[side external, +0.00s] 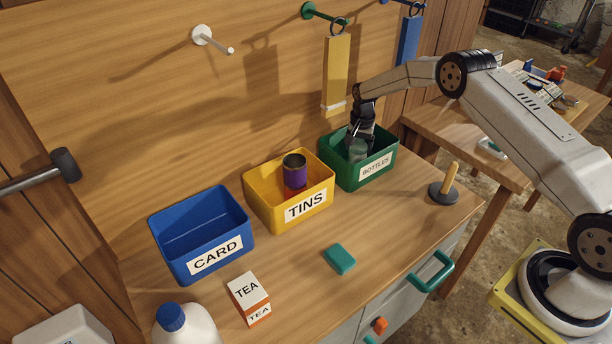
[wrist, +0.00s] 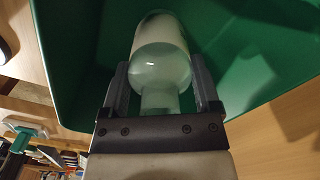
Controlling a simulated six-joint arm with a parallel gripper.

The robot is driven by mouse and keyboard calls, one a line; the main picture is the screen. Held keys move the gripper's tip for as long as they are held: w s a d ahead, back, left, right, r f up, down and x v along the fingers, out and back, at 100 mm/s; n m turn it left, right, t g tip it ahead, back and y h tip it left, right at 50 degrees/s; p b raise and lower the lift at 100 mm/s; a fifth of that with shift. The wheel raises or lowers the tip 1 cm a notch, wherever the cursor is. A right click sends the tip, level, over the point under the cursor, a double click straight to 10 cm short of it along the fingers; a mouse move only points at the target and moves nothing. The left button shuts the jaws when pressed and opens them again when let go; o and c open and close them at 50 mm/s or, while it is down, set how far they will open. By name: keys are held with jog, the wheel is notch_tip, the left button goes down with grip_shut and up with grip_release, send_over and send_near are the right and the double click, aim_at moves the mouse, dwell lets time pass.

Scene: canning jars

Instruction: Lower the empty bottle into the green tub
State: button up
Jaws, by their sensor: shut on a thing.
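The green tub (side external: 374,168), labelled BOTTLES, stands at the right end of the row of tubs on the bench. My gripper (side external: 358,138) points down over the green tub. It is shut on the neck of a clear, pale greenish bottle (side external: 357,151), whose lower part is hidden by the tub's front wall. In the wrist view the bottle (wrist: 162,62) extends away from the gripper (wrist: 160,98), between the two fingers, with the green tub wall (wrist: 235,45) around it. I cannot tell whether the bottle touches the tub floor.
A yellow TINS tub (side external: 318,193) holding a purple tin (side external: 295,175) stands just left of the green tub. A blue CARD tub (side external: 238,235) is farther left. A tea box (side external: 247,293), a teal block (side external: 339,259) and a wooden-handled plunger (side external: 444,190) stand on the bench.

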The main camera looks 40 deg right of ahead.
jog(key=o, duration=1.2)
jog(key=shift+c, duration=0.2)
jog(key=shift+r, duration=3.9)
